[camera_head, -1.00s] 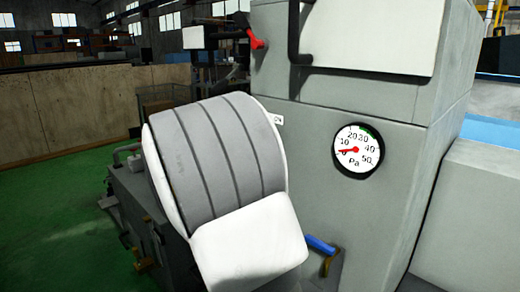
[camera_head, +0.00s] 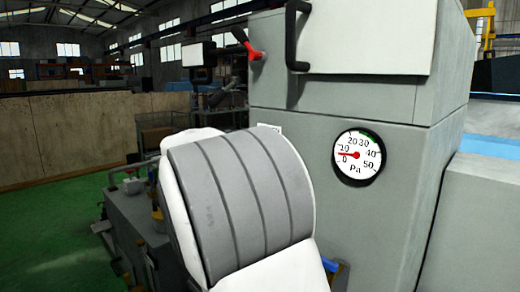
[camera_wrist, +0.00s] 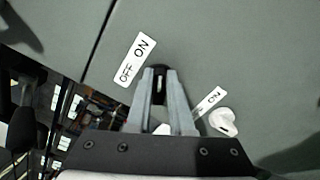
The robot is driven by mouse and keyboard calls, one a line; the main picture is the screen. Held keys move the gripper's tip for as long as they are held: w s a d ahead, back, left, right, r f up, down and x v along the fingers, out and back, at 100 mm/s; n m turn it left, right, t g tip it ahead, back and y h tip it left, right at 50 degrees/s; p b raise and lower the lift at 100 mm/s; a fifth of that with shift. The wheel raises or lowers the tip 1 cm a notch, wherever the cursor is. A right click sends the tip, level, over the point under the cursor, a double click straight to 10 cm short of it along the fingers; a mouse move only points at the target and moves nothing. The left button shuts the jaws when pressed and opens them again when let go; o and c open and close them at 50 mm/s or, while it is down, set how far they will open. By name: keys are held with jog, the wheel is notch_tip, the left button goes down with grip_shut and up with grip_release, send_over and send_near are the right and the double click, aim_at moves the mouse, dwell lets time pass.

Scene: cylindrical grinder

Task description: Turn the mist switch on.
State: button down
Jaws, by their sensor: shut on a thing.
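In the wrist view, my gripper (camera_wrist: 160,82) reaches to the grey machine face. Its two fingers are shut on a small black switch knob (camera_wrist: 161,76) with a white mark. An OFF/ON label (camera_wrist: 135,60) lies just up and left of this knob. A second label (camera_wrist: 210,101) ending in ON sits to the right, beside a white knob (camera_wrist: 223,122). I cannot read which switch is the mist one. In the head view my arm hides the gripper and the knobs; only a bit of white label (camera_head: 270,128) shows above it.
The grey machine cabinet (camera_head: 400,210) carries a round Pa gauge (camera_head: 359,157), its needle between 0 and 10. Above are a black door handle (camera_head: 291,40) and a red-tipped lever (camera_head: 243,40). A blue handle (camera_head: 330,265) is low beside my arm. Green floor is open at left.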

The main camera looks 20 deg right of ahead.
jog(key=c, duration=0.8)
grip_release()
jog(key=v, duration=1.7)
jog(key=shift+a, duration=0.25)
jog(key=shift+s, duration=0.1)
